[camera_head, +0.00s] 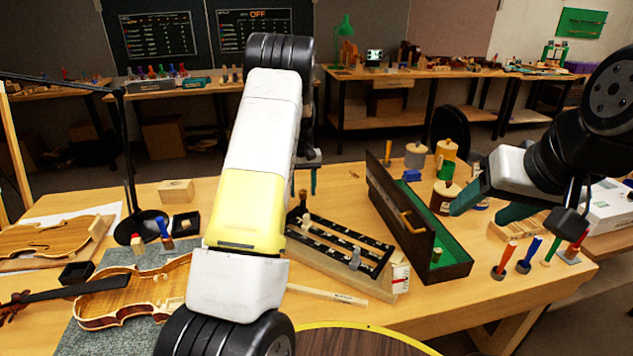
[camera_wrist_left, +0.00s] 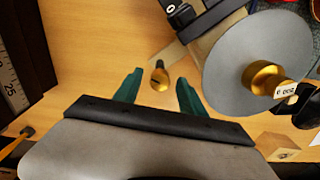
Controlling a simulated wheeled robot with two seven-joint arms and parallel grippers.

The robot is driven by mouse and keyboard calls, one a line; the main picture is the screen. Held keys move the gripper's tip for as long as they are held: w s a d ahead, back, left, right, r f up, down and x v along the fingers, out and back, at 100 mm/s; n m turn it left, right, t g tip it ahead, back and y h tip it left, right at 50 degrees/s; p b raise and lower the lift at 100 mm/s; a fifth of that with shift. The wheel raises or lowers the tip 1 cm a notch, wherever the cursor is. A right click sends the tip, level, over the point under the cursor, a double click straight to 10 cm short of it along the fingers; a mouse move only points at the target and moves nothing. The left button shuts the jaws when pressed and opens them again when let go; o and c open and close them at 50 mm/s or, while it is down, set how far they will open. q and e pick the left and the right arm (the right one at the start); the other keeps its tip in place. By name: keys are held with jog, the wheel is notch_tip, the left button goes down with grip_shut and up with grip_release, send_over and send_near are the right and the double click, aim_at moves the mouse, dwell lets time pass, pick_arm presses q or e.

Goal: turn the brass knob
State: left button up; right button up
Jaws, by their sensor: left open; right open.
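In the left wrist view, a small brass knob (camera_wrist_left: 159,78) with a dark slot stands between and just beyond the teal fingertips of my left gripper (camera_wrist_left: 157,80). The fingers are open and apart from it. A larger brass knob (camera_wrist_left: 265,78) sits on a round grey disc (camera_wrist_left: 228,65) to the right, with a white tag (camera_wrist_left: 285,91) beside it. In the head view, my left arm covers much of the bench middle, and I cannot make out either knob clearly. My right gripper (camera_head: 490,206) is open and empty above the bench's right side, near the brown jar (camera_head: 444,199).
A long green-lined case (camera_head: 460,262) and a slotted black rack (camera_head: 335,240) lie on the bench (camera_head: 440,305). Colored-handled tools (camera_head: 505,256) stand at right. A violin body (camera_head: 125,300) and a black lamp stand (camera_head: 140,226) are at left. Bare wood lies at front right.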

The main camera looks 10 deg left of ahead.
aim_at(303, 191)
pick_arm(q)
notch_tip(303, 191, up, 8)
jog(key=shift+f, duration=0.25)
jog(key=shift+r, duration=0.15)
jog(key=shift+s+r, duration=0.1)
jog(key=shift+r, duration=0.1)
jog(key=s+d+r+m+t+h, duration=0.1)
jog(key=s+d+r+t, duration=0.15)
jog(key=s+r, duration=0.55)
jog(key=s+d+r+m+t+h, duration=0.1)
jog(key=s+d+r, duration=0.2)
jog(key=s+r, duration=0.5)
jog(key=s+d+m+t, duration=0.1)
jog(key=s+d, duration=0.1)
jog(key=s, duration=0.7)
jog(key=s+d+m+t, duration=0.1)
jog(key=s+d, duration=0.2)
jog(key=s, duration=0.7)
jog(key=shift+s+m+t, duration=0.2)
jog(key=shift+m+t, duration=0.15)
jog(key=shift+m, duration=0.05)
